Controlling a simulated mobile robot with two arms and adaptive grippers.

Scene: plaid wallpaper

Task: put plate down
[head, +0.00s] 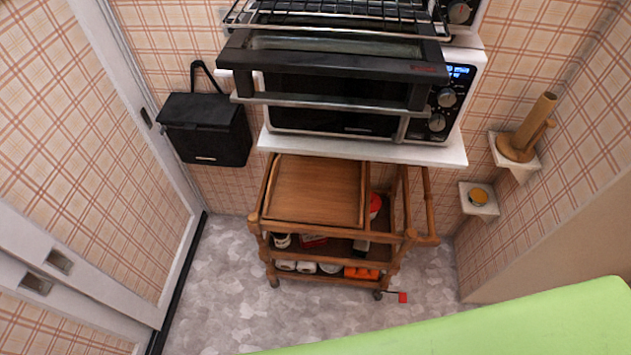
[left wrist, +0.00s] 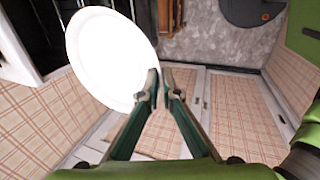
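A round white plate (left wrist: 108,55) shows in the left wrist view, tilted in the picture. Its right rim reaches the fingertips of my left gripper (left wrist: 158,88). The fingers are close together and look shut on that rim, with the rest of the plate sticking out to the left. Neither the plate nor my left gripper shows in the head view. My right gripper is in neither view.
A wooden cart (head: 315,190) with a bare tray top and stocked lower shelves stands below a white wall shelf (head: 360,149) holding an oven (head: 330,85) with its door open. A black box (head: 207,128) hangs left. Small corner shelves (head: 479,208) are right. Grey floor (head: 225,285) is clear at left.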

